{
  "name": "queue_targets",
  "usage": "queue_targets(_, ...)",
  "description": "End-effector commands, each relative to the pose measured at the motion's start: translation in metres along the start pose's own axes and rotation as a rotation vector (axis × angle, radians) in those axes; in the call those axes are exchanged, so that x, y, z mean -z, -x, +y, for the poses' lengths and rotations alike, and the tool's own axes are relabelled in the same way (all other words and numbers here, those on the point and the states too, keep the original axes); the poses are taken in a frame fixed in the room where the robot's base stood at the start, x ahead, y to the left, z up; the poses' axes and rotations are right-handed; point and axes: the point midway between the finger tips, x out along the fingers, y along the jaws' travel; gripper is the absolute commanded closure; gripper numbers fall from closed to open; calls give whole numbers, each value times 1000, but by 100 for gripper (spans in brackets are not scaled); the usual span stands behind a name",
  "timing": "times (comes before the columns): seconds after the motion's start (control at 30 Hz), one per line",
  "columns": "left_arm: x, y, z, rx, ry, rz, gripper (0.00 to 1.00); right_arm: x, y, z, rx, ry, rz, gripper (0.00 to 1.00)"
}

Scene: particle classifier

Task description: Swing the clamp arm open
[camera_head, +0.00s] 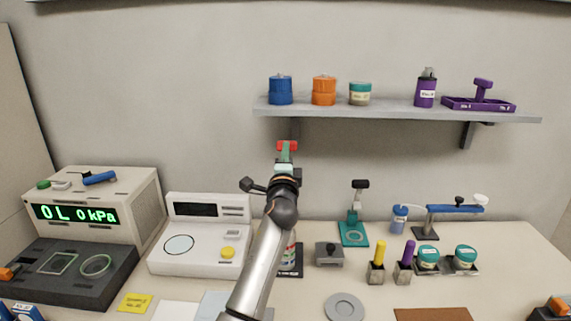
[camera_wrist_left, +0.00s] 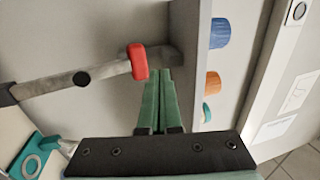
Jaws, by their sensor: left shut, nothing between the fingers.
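The clamp arm is a grey bar (camera_wrist_left: 85,80) with a black pivot or knob and a red end (camera_wrist_left: 137,62). It runs from the left toward the middle in the left wrist view. In the head view only its red end (camera_head: 287,146) shows clearly, just above my left gripper; my arm hides the rest. My left gripper (camera_head: 286,157) is raised in front of the wall, below the shelf. Its green fingers (camera_wrist_left: 159,76) are shut and empty, just right of the red end in the wrist view. I cannot tell whether they touch it. My right gripper is out of view.
A grey shelf (camera_head: 400,113) with several jars stands close above and right of my left gripper. A teal stand (camera_head: 354,233) and a grey block (camera_head: 328,253) stand right of my arm. A white scale (camera_head: 195,257) is at left.

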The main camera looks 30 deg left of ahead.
Motion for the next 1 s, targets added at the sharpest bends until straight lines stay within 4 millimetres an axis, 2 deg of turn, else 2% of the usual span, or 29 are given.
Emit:
queue_targets(0.3,1,54,-22,1,1,3,100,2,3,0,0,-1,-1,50)
queue_targets(0.5,1,80,-32,0,0,2,100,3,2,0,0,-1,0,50)
queue_targets(0.67,1,90,-36,-1,1,2,100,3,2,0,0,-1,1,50)
queue_targets(0.87,1,92,-38,-1,0,2,100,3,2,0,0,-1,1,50)
queue_targets(0.93,1,94,-34,-11,8,3,100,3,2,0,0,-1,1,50)
queue_targets(1.0,0,101,-21,-47,38,6,100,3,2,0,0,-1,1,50)
